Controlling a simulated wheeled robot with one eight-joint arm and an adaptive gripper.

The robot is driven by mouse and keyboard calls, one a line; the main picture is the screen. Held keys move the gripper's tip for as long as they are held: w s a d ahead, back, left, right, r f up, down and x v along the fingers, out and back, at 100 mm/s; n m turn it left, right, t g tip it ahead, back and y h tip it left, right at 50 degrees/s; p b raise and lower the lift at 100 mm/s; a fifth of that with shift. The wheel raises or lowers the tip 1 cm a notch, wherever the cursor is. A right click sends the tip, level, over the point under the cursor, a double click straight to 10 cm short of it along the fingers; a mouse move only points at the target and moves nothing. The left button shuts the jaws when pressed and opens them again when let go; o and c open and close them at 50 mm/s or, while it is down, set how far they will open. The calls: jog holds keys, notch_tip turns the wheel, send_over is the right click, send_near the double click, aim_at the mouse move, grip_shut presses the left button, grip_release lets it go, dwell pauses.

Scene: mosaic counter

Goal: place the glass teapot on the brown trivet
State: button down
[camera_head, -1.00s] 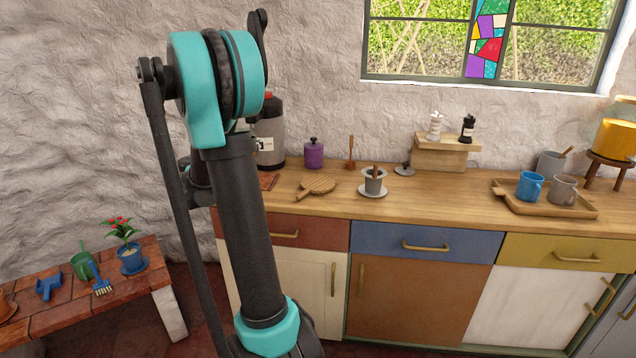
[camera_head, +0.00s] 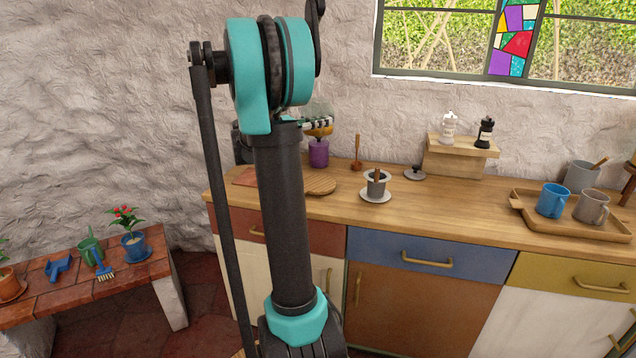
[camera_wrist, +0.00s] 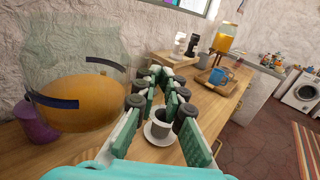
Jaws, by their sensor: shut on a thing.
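The glass teapot (camera_head: 320,132) holds amber liquid and shows beside my arm, above the back of the counter. In the wrist view the teapot (camera_wrist: 80,105) is large at the left, with dark bands on its glass. My gripper (camera_wrist: 158,80) is shut on the teapot, at its side; the exact grip point is hard to see. In the head view my gripper (camera_head: 316,123) is mostly hidden behind my arm. A flat reddish-brown piece (camera_head: 244,178), which looks like the brown trivet, lies at the counter's left end, partly covered by my arm.
A purple jar (camera_head: 318,155) stands just below the teapot in the head view. A round wooden board (camera_head: 322,186), a grey cup on a saucer (camera_head: 376,195) and a grey lid (camera_head: 414,173) are nearby. A tray with mugs (camera_head: 580,228) is at the right.

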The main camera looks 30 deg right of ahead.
notch_tip(320, 180, down, 20)
jog(key=shift+r, duration=0.25)
jog(key=c, duration=1.6)
grip_release()
